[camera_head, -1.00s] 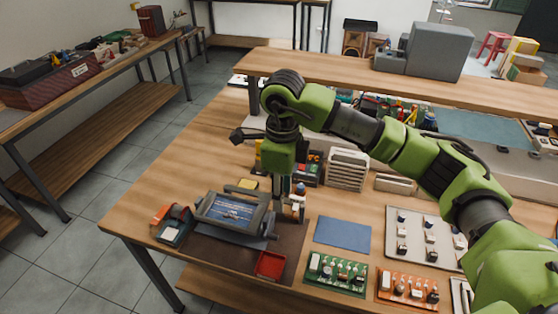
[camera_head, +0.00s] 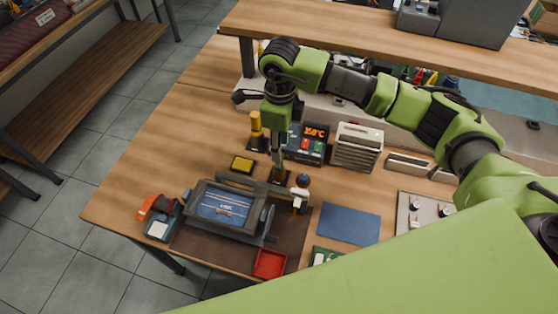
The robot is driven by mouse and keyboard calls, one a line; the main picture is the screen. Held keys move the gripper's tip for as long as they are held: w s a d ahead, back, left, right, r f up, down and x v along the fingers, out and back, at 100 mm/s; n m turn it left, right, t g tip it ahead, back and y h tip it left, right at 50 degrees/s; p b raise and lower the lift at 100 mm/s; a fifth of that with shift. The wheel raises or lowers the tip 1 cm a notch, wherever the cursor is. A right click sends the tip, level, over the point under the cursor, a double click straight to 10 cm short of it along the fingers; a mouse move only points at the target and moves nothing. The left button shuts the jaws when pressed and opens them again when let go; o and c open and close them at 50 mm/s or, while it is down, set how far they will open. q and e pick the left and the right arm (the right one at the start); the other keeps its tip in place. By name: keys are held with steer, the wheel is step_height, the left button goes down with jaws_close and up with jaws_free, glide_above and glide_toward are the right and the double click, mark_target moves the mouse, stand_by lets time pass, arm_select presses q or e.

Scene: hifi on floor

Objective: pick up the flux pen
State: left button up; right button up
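My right gripper (camera_head: 279,157) hangs from the green arm that comes in from the right. It points down over the rear edge of the work area, behind the board holder (camera_head: 222,206). Its fingers show edge-on, so their gap cannot be seen. A small dark stand (camera_head: 281,177) lies just below the fingertips. A small white upright item with a dark blue top (camera_head: 300,194) stands to the right of the holder, close to the gripper. I cannot tell for sure which item is the flux pen; the gripper may hide it. My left gripper is not in view.
A yellow sponge tray (camera_head: 242,164), a yellow-handled tool (camera_head: 256,130) and a station with a lit orange display (camera_head: 307,142) stand around the gripper. A white slatted box (camera_head: 356,147), blue mat (camera_head: 349,222) and red tray (camera_head: 269,263) are nearby. A shelf (camera_head: 330,32) spans behind.

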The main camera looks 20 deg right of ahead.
mark_target(279, 165)
steer(key=shift+f+p, duration=0.45)
steer(key=shift+f, duration=0.5)
steer(key=f, duration=0.1)
steer(key=f+p, duration=0.2)
steer(key=f, duration=0.1)
steer(key=shift+s+a, duration=0.1)
steer(key=shift+a, duration=0.2)
steer(key=shift+f, duration=0.35)
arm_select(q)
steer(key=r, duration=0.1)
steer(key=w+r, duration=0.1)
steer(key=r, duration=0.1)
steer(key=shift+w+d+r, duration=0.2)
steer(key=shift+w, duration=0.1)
arm_select(e)
jaws_close()
